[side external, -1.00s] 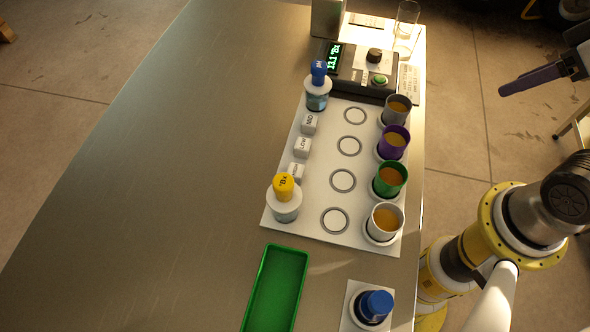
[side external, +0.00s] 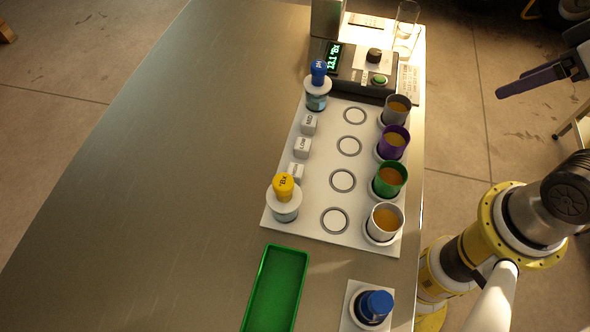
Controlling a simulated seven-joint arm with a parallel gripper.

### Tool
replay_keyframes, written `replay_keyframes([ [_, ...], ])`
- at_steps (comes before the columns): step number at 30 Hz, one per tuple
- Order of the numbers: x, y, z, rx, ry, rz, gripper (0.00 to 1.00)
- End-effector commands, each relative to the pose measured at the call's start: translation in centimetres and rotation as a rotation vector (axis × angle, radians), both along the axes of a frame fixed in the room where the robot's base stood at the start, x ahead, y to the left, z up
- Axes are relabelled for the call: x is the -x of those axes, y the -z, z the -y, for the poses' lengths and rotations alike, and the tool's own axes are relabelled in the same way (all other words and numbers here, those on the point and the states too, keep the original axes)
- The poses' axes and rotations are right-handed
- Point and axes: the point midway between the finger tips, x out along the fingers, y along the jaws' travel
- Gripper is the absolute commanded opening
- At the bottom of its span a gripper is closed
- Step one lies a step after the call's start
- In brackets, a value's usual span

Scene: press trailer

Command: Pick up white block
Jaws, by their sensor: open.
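Three small white blocks stand in a column on the left part of the white board. The far block (side external: 309,123) is marked MID, the middle block (side external: 302,147) LOW. The near block (side external: 296,171) has a label that is hard to read, and the yellow-topped bottle partly hides it. My gripper (side external: 503,91) is at the upper right, beyond the table's right edge and well apart from the blocks. Its dark purple finger points left; the other finger is not clearly seen. It is open, with nothing visible in it.
Several cups of orange liquid (side external: 386,222) line the board's right side. A blue-topped bottle (side external: 318,88) and yellow-topped bottle (side external: 284,200) flank the blocks. A meter (side external: 361,70) stands behind; a green tray (side external: 275,290) and blue-capped item (side external: 375,306) lie in front. The table's left is clear.

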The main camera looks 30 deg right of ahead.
Motion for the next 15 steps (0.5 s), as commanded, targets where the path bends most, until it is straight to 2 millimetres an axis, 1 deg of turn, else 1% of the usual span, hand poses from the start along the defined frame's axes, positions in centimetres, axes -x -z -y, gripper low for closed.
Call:
replay_keyframes([
  [3, 0.2, 0.0, 0.0, 0.053, -0.1, -0.011, 0.7],
  [4, 0.2, -0.3, 0.0, 0.074, -0.14, -0.009, 0.7],
  [8, -1.2, -2.8, -0.1, 0.188, -0.356, 0.002, 0.7],
  [11, -3.3, -4.7, -1.0, 0.278, -0.58, -0.015, 0.7],
  [14, -6.2, -6.4, -2.8, 0.368, -0.857, -0.04, 0.7],
  [15, -7.5, -6.9, -4.0, 0.402, -0.978, -0.05, 0.7],
])
